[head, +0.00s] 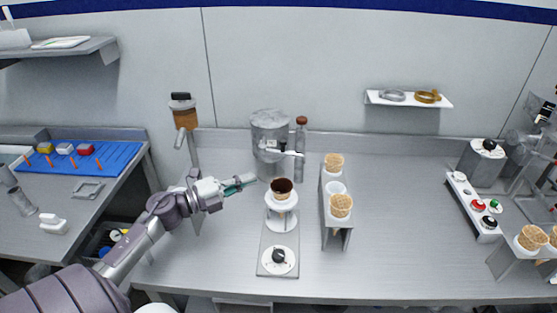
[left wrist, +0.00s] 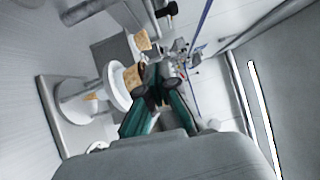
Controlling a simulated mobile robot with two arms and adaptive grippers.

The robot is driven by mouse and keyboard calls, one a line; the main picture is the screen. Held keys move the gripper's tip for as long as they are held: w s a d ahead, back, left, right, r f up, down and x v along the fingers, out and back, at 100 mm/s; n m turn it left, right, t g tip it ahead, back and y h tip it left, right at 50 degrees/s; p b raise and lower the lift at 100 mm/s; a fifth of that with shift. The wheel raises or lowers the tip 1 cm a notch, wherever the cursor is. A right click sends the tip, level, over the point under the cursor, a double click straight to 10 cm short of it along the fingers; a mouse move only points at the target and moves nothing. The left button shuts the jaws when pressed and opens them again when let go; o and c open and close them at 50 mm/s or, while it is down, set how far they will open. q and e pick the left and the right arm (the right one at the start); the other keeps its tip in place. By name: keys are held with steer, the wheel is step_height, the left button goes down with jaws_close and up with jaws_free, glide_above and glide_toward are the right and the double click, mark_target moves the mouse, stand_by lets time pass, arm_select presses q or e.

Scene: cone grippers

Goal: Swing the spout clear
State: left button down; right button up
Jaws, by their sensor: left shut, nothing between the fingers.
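A grey cylindrical dispenser (head: 270,128) stands at the back of the bench, with a white lever-like arm (head: 283,152) on its front. A grey spout-like part (head: 270,172) hangs below it, just behind a dark brown cone. My left gripper (head: 252,179), with teal fingers, is shut and empty, left of the cone and close to the spout. I cannot tell whether it touches the spout. My right gripper is out of view.
A white dial (head: 278,258) is in front of the cone holder. A stand (head: 337,213) with wafer cones is to the right. An amber-topped container (head: 183,112) on a post stands behind my left arm. The bench's right middle (head: 410,220) is clear.

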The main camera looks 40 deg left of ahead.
arm_select(q)
steer(key=p, duration=0.2)
glide_toward(295, 155)
steer(key=w+d, duration=0.1)
steer(key=d, duration=0.2)
steer(key=w, duration=0.1)
steer(key=w+a+p, duration=0.1)
steer(key=shift+w+r, duration=0.1)
steer(key=shift+w, duration=0.2)
steer(key=shift+w+a, duration=0.3)
steer(key=shift+w, duration=0.4)
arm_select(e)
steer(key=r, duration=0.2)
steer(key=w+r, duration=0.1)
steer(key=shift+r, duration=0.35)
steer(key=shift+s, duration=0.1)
